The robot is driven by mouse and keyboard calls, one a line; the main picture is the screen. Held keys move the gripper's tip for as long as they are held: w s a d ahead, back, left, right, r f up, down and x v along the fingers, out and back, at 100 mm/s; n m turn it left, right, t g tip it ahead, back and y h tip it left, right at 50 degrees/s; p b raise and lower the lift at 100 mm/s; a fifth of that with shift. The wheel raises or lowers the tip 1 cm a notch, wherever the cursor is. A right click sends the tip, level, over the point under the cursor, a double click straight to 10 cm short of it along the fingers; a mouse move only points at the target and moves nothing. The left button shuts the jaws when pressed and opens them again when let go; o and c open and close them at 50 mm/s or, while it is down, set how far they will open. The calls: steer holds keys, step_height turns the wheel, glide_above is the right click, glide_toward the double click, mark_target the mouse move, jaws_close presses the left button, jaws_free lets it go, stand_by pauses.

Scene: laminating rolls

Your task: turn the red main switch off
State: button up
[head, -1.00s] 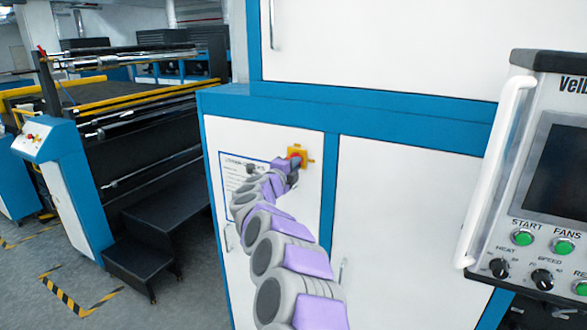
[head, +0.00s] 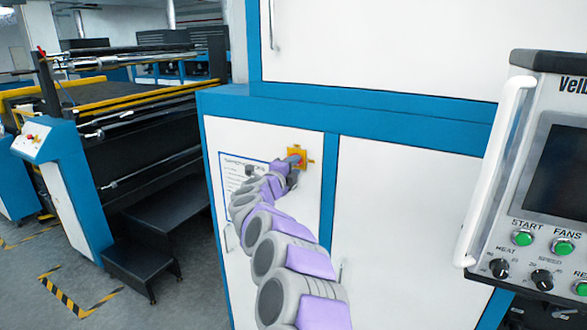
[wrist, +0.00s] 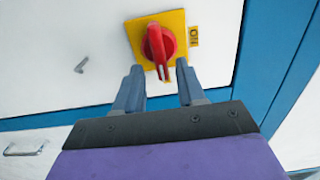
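The red main switch (wrist: 160,44) is a round red knob with a raised handle, on a square yellow plate (wrist: 177,20) on a white cabinet door. In the wrist view its handle points down towards my gripper, tilted slightly. My gripper (wrist: 160,66) is open, one finger on each side of the handle's lower end. I cannot tell whether either finger touches it. In the head view my gripper (head: 294,160) is at the yellow plate (head: 304,152) and hides most of the switch.
A small yellow label (wrist: 194,37) is right of the plate. A printed sheet (head: 232,165) is left of the switch. Blue cabinet framing (head: 328,190) runs beside the door. A control panel (head: 545,180) with a white handle stands at the right. Open floor is at the left.

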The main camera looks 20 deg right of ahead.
steer(key=v, duration=1.7)
steer(key=shift+w+f, duration=0.1)
steer(key=shift+f, duration=0.05)
